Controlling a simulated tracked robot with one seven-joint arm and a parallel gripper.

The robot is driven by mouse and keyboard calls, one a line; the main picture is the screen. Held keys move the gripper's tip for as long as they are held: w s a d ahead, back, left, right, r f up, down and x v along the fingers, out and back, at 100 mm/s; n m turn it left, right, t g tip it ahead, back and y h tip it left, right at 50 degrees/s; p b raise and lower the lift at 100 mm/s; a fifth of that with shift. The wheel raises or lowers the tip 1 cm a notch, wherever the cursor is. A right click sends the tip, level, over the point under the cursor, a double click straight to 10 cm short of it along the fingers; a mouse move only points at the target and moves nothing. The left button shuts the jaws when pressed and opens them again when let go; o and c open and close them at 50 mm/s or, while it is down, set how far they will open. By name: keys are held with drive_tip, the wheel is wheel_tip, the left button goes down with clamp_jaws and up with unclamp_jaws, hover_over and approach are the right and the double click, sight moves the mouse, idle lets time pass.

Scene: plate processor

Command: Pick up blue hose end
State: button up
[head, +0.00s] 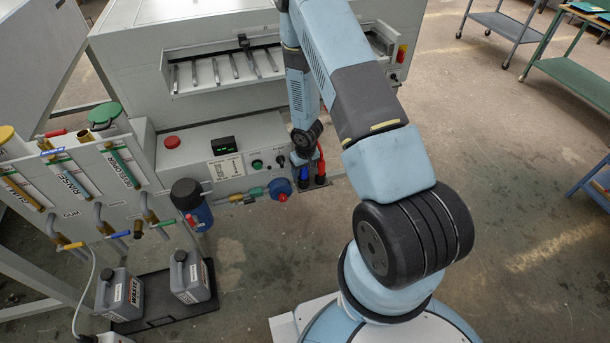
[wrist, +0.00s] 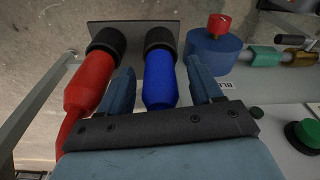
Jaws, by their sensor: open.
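The blue hose end (wrist: 160,80) sits in a black socket on a dark plate (wrist: 130,30) in the wrist view. My gripper (wrist: 162,84) is open, with one finger on each side of the blue hose end. Small gaps show between the fingers and the blue surface. The near end of the blue hose end is hidden behind my gripper's body. In the head view the blue hose end (head: 303,178) shows small, below my wrist; my fingers are hidden there.
A red hose end (wrist: 90,82) stands in the socket beside the left finger. A blue round fitting (wrist: 212,52) with a red knob is close to the right finger. A green button (wrist: 304,134) is at the right. The processor panel (head: 200,140) is left of my arm.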

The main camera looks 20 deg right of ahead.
drive_tip(key=shift+c, duration=0.2)
clamp_jaws()
idle(0.3)
wheel_tip(320, 180, up, 19)
idle(1.5)
drive_tip(key=shift+a+f, duration=0.1)
drive_tip(key=shift+a, duration=0.05)
idle(0.4)
